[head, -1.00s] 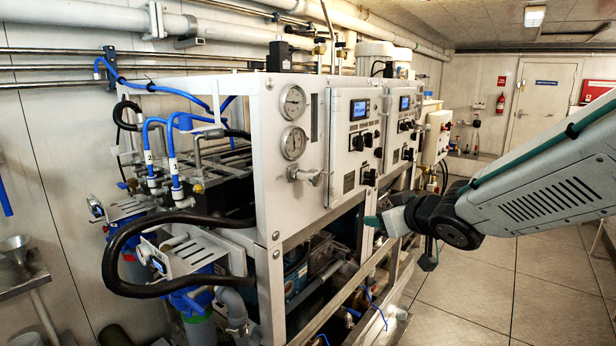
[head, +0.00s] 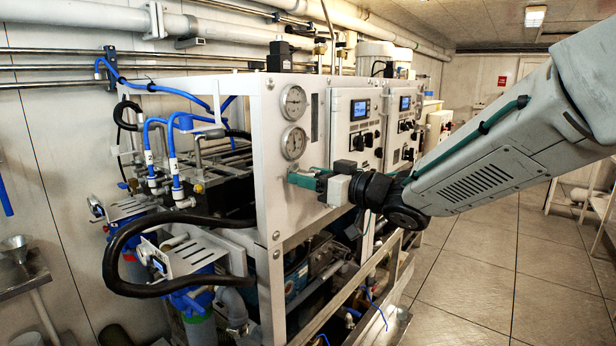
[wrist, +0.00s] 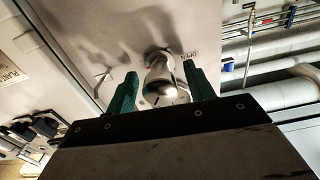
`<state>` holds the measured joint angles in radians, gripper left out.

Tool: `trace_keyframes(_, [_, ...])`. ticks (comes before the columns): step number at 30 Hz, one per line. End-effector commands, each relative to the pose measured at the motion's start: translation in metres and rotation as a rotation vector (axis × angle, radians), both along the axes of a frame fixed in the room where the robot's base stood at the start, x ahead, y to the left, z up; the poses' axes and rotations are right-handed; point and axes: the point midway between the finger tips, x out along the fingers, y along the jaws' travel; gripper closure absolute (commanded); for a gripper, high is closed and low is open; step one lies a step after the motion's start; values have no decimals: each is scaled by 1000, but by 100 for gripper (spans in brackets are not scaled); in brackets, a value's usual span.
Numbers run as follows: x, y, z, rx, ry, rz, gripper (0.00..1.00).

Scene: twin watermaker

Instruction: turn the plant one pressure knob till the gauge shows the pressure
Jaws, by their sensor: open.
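The pressure knob (wrist: 160,72) is a metal, rounded knob on the panel of the near unit, beside the printed word OPEN. In the wrist view it sits between the two green fingers of my gripper (wrist: 157,88), with gaps showing on both sides. In the head view my gripper (head: 305,178) is at the panel below the gauges and hides the knob. My gripper is open. The upper gauge (head: 293,100) and the lower gauge (head: 294,142) are round white dials above it. Their readings are too small to tell.
The control box (head: 352,135) with a screen and dark knobs stands right of the gauges, close to my wrist. A thick black hose (head: 110,255) loops at the left. The floor (head: 470,270) at the right is clear.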

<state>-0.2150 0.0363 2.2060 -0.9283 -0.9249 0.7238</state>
Motion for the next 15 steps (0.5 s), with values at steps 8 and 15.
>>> trace_keyframes(8, [4, 6, 0, -1, -1, 0, 47])
trace_keyframes(15, [4, 6, 0, -1, -1, 0, 89])
